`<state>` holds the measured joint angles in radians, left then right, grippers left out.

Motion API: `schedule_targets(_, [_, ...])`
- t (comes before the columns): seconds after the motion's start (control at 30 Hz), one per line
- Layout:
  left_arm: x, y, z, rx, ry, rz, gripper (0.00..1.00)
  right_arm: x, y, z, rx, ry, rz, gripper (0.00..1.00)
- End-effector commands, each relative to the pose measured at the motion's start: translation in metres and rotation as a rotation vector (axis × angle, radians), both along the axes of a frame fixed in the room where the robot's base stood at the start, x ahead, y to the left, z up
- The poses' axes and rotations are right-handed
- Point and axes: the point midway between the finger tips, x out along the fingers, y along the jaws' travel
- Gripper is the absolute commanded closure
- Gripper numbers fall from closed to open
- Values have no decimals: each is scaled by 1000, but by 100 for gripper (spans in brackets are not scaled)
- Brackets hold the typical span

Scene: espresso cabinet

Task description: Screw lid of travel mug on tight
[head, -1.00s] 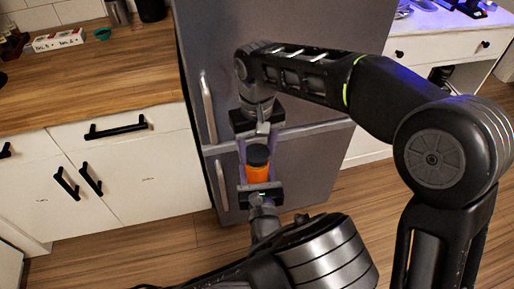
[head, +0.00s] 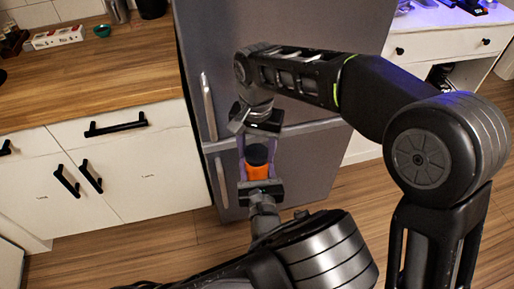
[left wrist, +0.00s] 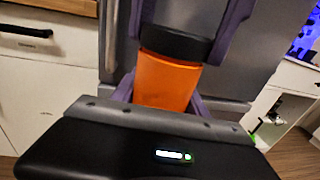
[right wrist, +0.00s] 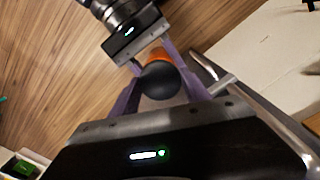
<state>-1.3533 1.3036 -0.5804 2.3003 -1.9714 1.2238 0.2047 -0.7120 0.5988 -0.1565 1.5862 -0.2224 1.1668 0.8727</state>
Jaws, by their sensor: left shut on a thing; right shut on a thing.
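The travel mug has an orange body (head: 257,173) and a dark lid (head: 257,154), and is held upright in the air in front of the fridge. My left gripper (head: 260,181) comes from below and is shut on the orange body; the body also shows in the left wrist view (left wrist: 165,80). My right gripper (head: 256,146) reaches down from above, its purple fingers on both sides of the lid, shut on it. In the right wrist view the lid (right wrist: 163,82) sits between the fingers. The lid is on top of the body; its thread is hidden.
The grey fridge (head: 300,60) with its long handle (head: 208,106) stands right behind the mug. A wooden counter (head: 90,85) over white cabinets is at left. A white desk (head: 450,42) is at the back right. Open wooden floor (head: 325,192) lies below.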

Motion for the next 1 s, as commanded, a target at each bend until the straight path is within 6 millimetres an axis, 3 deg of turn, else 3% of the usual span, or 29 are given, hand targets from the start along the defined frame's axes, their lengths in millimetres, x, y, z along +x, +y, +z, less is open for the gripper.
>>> schedule_targets(0.2, [0,0,0,0,0,1,100,0,2,0,0,-3,-581,84])
schedule_targets(0.3, [0,0,0,1,1,0,100,1,2,0,0,-2,-761,84])
schedule_targets(0.4, [0,0,0,1,1,0,100,1,2,0,0,-2,-843,84])
schedule_targets(0.67, [0,0,0,1,1,0,100,1,2,0,0,-2,-852,84])
schedule_targets(0.7, [0,0,0,1,1,0,100,1,2,0,0,-2,-852,43])
schedule_targets(0.93, [0,0,0,0,0,0,100,1,1,0,0,-1,-850,24])
schedule_targets(1.0, [0,0,0,0,0,0,100,1,1,0,-1,-1,-850,24])
